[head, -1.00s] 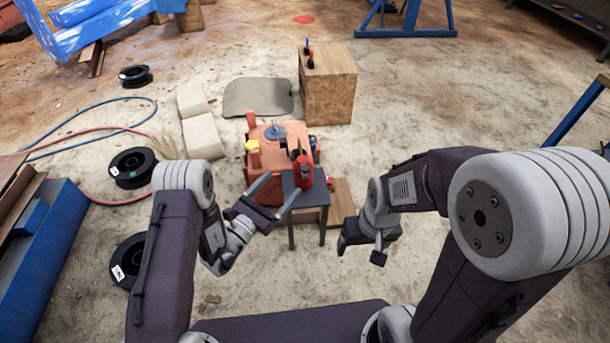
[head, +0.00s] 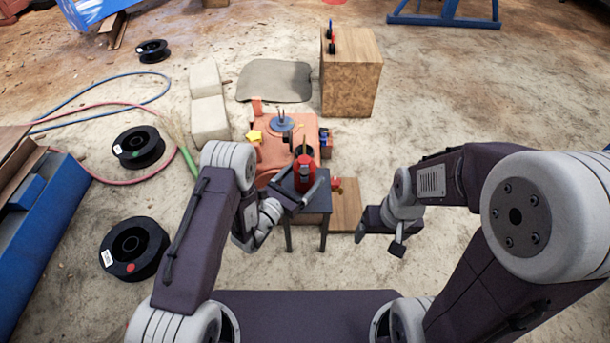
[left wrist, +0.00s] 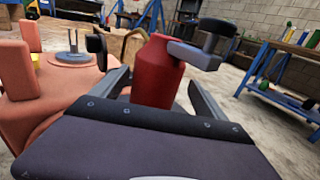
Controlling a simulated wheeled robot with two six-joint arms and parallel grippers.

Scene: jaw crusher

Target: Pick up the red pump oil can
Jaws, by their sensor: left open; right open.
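The red pump oil can (head: 305,173) stands upright on a small dark stand (head: 318,202) in the head view. In the left wrist view the can (left wrist: 157,75) rises just beyond my left gripper, between its two fingers. My left gripper (head: 297,183) is open around the can's near side; I cannot tell whether either finger touches it. The left gripper (left wrist: 158,88) fills the lower part of the left wrist view. My right gripper (head: 381,245) is open and empty, to the right of the stand and apart from it.
An orange machine (head: 270,135) stands right behind the dark stand. A wooden board (head: 346,207) lies to the stand's right. A wooden box (head: 351,75) stands farther back. Black spools (head: 140,147) and hoses lie at left. The floor at right is mostly clear.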

